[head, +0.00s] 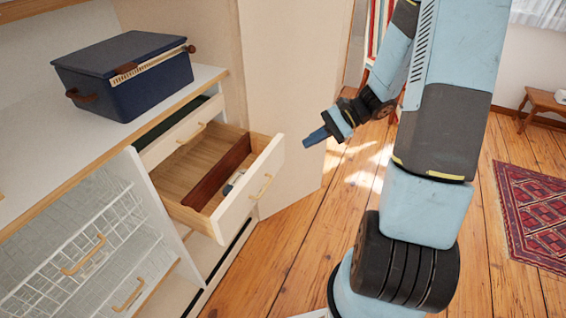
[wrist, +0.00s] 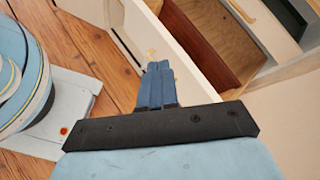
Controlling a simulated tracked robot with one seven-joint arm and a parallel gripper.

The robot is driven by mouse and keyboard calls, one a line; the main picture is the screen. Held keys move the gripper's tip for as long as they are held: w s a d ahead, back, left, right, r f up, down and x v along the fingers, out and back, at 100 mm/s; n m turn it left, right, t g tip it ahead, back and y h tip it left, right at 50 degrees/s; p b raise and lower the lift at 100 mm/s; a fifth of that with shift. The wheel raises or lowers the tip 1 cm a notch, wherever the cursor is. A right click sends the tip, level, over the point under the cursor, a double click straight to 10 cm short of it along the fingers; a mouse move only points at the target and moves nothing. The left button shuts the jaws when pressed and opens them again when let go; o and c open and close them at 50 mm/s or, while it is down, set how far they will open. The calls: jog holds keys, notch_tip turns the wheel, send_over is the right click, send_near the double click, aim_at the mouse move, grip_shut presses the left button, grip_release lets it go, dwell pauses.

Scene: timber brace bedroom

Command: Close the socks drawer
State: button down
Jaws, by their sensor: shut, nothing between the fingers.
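The open drawer, which I take to be the socks drawer, sticks out of the white cabinet. Its cream front (head: 262,190) has a light wooden handle (head: 262,187), and a dark red-brown divider (head: 220,173) runs inside. A small pale item (head: 234,182) lies by the divider; I cannot tell what it is. My gripper (head: 315,138) is shut and empty, to the right of the drawer front and apart from it in the head view. In the wrist view, my gripper (wrist: 157,78) points toward the drawer front (wrist: 182,52), with the divider (wrist: 213,40) beyond.
A second drawer (head: 185,133) above is slightly open. A blue lidded box (head: 128,75) stands on the cabinet top. Wire baskets (head: 75,255) are at left. A tall cream panel (head: 290,95) stands behind the drawer. Wooden floor (head: 290,250) is clear before the drawer.

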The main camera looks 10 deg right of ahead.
jog(key=w+d+f+m+t+y, duration=0.2)
jog(key=f+m+t, duration=0.1)
jog(key=f+m, duration=0.15)
jog(key=w+d+f+m+t+y, duration=0.1)
jog(key=w+f+m+t, duration=0.15)
jog(key=f, duration=0.35)
jog(key=m+t+h, duration=0.1)
jog(key=m+t, duration=0.5)
jog(key=m, duration=0.1)
send_near(277, 159)
jog(key=x, duration=0.6)
jog(key=shift+w+a+f, duration=0.15)
jog(key=shift+w+a, duration=0.15)
jog(key=shift+w, duration=0.05)
